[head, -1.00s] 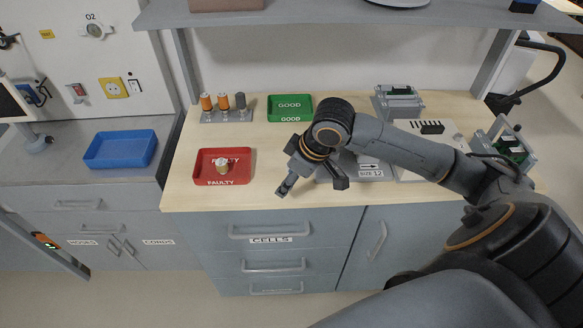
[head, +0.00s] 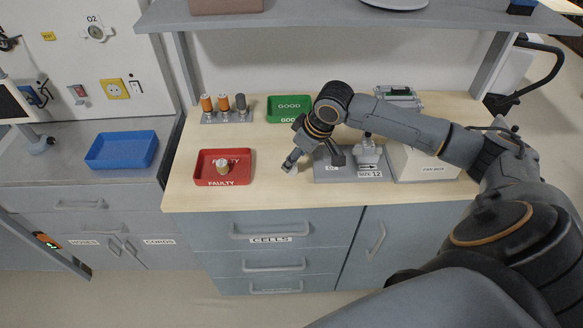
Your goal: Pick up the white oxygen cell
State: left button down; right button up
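A small pale cell with a tan body (head: 222,166) stands in the red FAULTY tray (head: 235,179); I cannot tell if it is the white oxygen cell. A white piece (head: 367,151) stands on a grey fixture (head: 328,178) marked SIZE 12, partly behind my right arm. My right gripper (head: 313,160) hangs over the bench between the red tray and the white piece. Its two fingers are spread, and no object shows between them. My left gripper is not in view.
A rack (head: 226,116) holds two orange cells and one grey cell. A green GOOD tray (head: 289,104) is beside it. A white box (head: 425,167) stands right of the fixture, under my arm. A blue tray (head: 122,150) is on the left counter. A shelf (head: 330,17) overhangs the back.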

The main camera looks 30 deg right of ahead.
jog(key=p+x, duration=0.1)
jog(key=x, duration=0.3)
jog(key=shift+w+a+f, duration=0.1)
jog(key=shift+f, duration=0.3)
grip_shut()
